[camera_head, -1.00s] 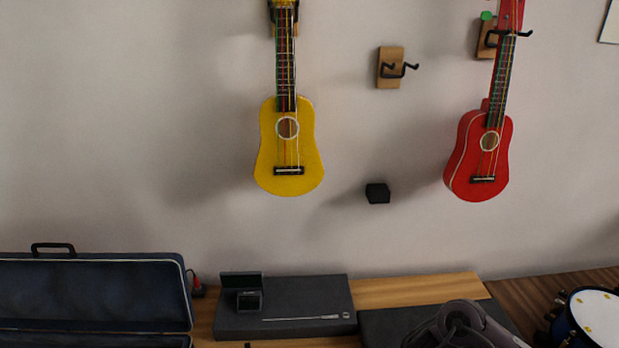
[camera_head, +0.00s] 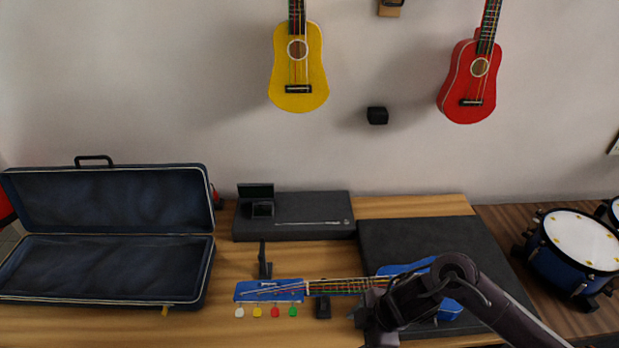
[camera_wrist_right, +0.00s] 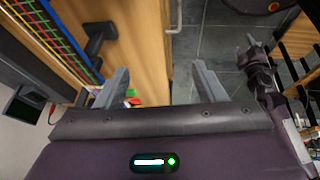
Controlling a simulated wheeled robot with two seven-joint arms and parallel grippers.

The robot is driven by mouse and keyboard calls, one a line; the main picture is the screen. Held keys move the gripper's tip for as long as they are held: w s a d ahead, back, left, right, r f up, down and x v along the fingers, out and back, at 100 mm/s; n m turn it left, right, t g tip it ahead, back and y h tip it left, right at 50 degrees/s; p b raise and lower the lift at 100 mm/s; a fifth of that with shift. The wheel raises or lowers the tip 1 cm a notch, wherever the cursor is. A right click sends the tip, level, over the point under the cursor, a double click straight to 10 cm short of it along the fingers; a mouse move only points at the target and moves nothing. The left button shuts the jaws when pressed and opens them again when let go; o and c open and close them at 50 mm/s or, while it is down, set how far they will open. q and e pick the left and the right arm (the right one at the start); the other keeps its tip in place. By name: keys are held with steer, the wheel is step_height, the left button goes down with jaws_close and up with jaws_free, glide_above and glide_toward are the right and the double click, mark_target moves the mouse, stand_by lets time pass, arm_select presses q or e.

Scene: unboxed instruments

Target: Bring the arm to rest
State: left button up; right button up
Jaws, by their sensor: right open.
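My right arm (camera_head: 490,300) comes in from the lower right in the head view and reaches over a blue ukulele (camera_head: 270,291) lying on the table. The arm hides part of the ukulele's neck and body. My right gripper sits low in the head view, largely hidden by its own wrist. In the right wrist view the right gripper (camera_wrist_right: 160,85) has its two fingers wide apart with nothing between them. The ukulele's strings and neck (camera_wrist_right: 55,30) show at the upper left there, apart from the fingers.
An open blue case (camera_head: 110,268) stands at the left. A dark box (camera_head: 290,228) and a black mat (camera_head: 450,240) lie on the wooden table. Yellow (camera_head: 298,75) and red (camera_head: 470,85) ukuleles hang on the wall. Blue drums (camera_head: 570,262) stand at the right.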

steer(key=w+a+r+m+t, duration=0.1)
steer(key=a+r+m+t, duration=0.4)
steer(key=r+m+t, duration=0.15)
steer(key=s+d+m+g+h, duration=0.45)
steer(key=s+d+m, duration=0.6)
steer(key=d, duration=0.45)
step_height(320, 180, down, 30)
steer(key=s+g+b, duration=0.1)
steer(key=b, duration=0.1)
arm_select(q)
steer(key=f, duration=0.1)
steer(key=f+b, duration=0.2)
steer(key=f, duration=0.1)
steer(key=shift+s+f, duration=0.1)
steer(key=shift+s, duration=0.15)
arm_select(e)
steer(key=s+d+f+n+g, duration=0.1)
steer(key=s+d+f, duration=0.2)
steer(key=s+f, duration=1.7)
steer(key=shift+s+f, duration=0.3)
steer(key=shift+f, duration=0.6)
